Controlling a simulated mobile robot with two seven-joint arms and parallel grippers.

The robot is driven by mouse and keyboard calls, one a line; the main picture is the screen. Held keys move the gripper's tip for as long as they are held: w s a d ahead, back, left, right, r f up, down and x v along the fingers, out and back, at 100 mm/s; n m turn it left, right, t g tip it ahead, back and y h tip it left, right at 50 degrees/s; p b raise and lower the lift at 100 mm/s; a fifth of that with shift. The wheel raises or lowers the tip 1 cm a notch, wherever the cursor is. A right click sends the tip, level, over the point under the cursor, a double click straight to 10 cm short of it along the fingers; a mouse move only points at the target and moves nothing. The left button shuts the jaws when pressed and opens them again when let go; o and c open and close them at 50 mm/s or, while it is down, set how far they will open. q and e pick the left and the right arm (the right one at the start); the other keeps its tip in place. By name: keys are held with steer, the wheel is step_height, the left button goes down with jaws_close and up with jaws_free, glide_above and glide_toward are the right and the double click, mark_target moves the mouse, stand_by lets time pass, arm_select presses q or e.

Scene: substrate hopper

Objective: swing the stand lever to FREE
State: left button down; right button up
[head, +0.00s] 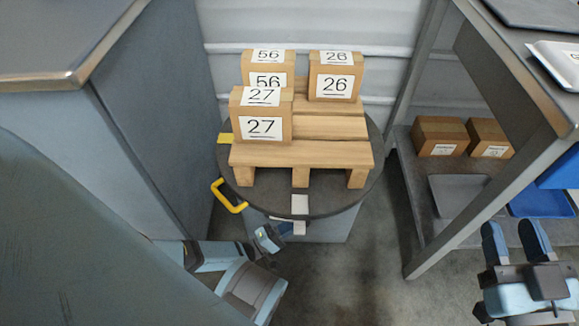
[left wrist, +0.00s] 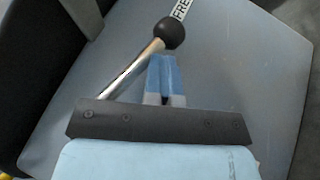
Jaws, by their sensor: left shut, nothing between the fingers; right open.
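The stand lever (left wrist: 135,72) shows in the left wrist view as a metal rod with a black ball knob (left wrist: 171,33). The knob is beside a white label reading FRE (left wrist: 182,9), cut off by the picture edge. My left gripper (left wrist: 164,62) is shut and empty, its blue fingertips just right of the rod and below the knob; I cannot tell whether they touch. In the head view my left gripper (head: 281,230) is low at the front of the stand (head: 325,229), and I cannot make out the lever there. My right gripper (head: 515,235) is open and empty at right.
The round dark stand top (head: 335,201) carries a wooden pallet (head: 285,154) with boxes marked 56, 26 and 27. A yellow handle (head: 229,197) sticks out at its left. A grey cabinet (head: 155,130) is at left, a bench with a shelf (head: 410,185) at right.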

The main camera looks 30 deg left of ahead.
arm_select(q)
steer(key=shift+r, duration=0.15)
steer(key=v, duration=0.7)
steer(key=shift+s+f, duration=0.2)
steer(key=shift+a, duration=0.15)
stand_by(0.4)
